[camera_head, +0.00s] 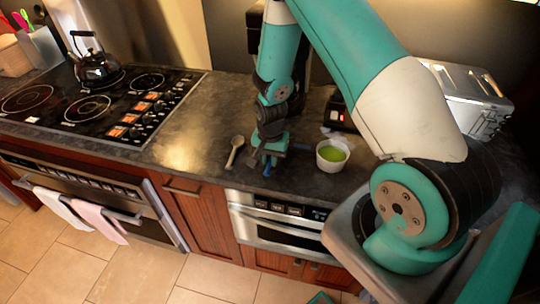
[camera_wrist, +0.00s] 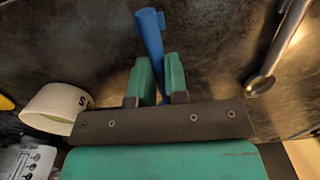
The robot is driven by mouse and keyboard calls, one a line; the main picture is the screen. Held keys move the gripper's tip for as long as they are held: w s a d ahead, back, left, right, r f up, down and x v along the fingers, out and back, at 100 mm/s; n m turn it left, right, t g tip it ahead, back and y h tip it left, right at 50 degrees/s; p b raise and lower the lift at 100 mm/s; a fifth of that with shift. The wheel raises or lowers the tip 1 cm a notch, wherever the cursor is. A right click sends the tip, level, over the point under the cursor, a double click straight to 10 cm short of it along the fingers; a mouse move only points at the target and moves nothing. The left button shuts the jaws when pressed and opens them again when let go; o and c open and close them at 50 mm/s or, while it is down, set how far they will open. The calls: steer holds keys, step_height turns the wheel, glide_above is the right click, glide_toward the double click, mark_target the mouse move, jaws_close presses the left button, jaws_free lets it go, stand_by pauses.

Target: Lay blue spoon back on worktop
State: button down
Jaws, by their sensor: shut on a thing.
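The blue spoon (camera_wrist: 150,32) is between the green fingers of my gripper (camera_wrist: 157,75) in the wrist view. Its blue shaft sticks out past the fingertips; the rest is hidden behind the gripper. My gripper is shut on it. In the head view, my gripper (camera_head: 266,160) points down low over the dark worktop (camera_head: 200,135), near its front edge. A small piece of the blue spoon (camera_head: 267,170) shows below the fingers. I cannot tell whether the spoon touches the worktop.
A light spoon (camera_head: 235,148) lies left of my gripper. A white bowl with green contents (camera_head: 331,154) stands close on the right. The cooktop (camera_head: 95,100) with a black kettle (camera_head: 96,68) is at left, a toaster (camera_head: 465,95) at back right. Bare worktop lies between cooktop and light spoon.

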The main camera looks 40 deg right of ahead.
steer(key=shift+f+b, duration=0.3)
steer(key=shift+f, duration=0.5)
steer(key=shift+f+b, duration=0.3)
steer(key=shift+f, duration=0.05)
steer(key=c, duration=1.1)
jaws_free()
steer(key=shift+o, duration=0.2)
steer(key=shift+r, duration=0.1)
step_height(320, 180, up, 17)
steer(key=b, duration=0.3)
steer(key=shift+r, duration=0.15)
steer(key=s+a+r+n+y+b, duration=0.1)
steer(key=s+a+r+n+y, duration=0.1)
steer(key=s+a+r+n, duration=0.3)
steer(key=s+a+r+n+y+b, duration=0.1)
steer(key=s+a+r+n, duration=0.3)
steer(key=s+a+n, duration=0.8)
steer(key=s+a+y, duration=0.1)
steer(key=s+a, duration=0.2)
steer(key=shift+s+a+r+b, duration=0.15)
steer(key=shift+s+r+b, duration=0.15)
steer(key=shift+r+b, duration=0.1)
